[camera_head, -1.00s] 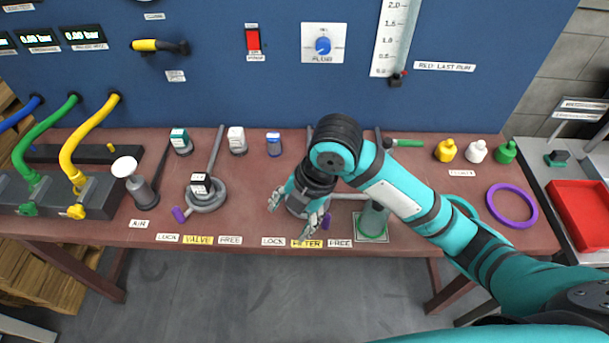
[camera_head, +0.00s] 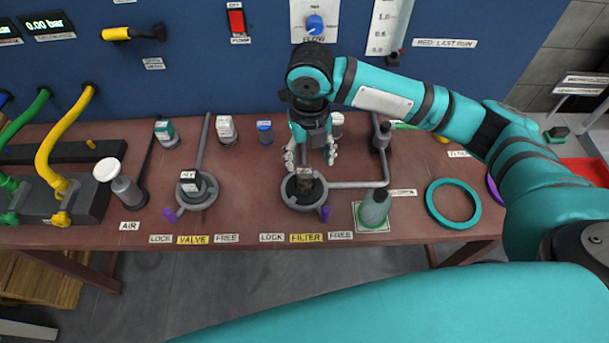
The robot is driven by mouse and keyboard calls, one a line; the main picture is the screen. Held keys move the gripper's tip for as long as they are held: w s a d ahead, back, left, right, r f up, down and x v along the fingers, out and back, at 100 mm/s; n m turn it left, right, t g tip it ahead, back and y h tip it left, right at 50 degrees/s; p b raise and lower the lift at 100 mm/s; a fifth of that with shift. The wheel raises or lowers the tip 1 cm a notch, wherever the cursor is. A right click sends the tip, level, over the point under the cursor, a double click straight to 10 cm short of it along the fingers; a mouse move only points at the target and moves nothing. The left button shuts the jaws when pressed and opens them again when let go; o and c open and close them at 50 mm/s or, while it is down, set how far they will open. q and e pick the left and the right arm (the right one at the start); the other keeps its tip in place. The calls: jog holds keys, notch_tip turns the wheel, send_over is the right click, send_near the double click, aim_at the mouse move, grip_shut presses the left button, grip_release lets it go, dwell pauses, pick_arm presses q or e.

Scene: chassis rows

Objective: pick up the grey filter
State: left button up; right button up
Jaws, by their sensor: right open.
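My right gripper (camera_head: 311,156) points down with its fingers apart, just above and behind the round grey holder (camera_head: 289,199) marked FILTER. A block with a greyish-brown top (camera_head: 304,173) stands in this holder, close below the fingertips. It looks like the grey filter, though its colour is hard to tell. Nothing shows between the fingers, and I cannot tell whether they touch the block. A purple lever (camera_head: 325,213) sticks out at the holder's front right. My left gripper is not in view.
Teal (camera_head: 166,133), white (camera_head: 226,130) and blue-topped (camera_head: 264,132) cartridges stand behind. The valve holder (camera_head: 197,193) is left. A green-based grey cylinder (camera_head: 374,209) and a teal ring (camera_head: 453,204) are right. A grey pipe (camera_head: 352,185) leaves the holder rightwards.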

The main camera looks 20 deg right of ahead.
aim_at(305, 171)
jog(key=shift+f, duration=1.35)
jog(key=shift+a+f, duration=0.1)
jog(key=shift+f, duration=0.15)
jog(key=f, duration=0.1)
jog(key=f+p, duration=0.1)
jog(key=f, duration=0.1)
jog(key=shift+a+f, duration=0.3)
jog(key=shift+a, duration=0.05)
jog(key=shift+w+f, duration=0.1)
jog(key=shift+f, duration=0.4)
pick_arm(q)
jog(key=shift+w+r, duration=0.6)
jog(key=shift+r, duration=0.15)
pick_arm(e)
jog(key=c, duration=1.2)
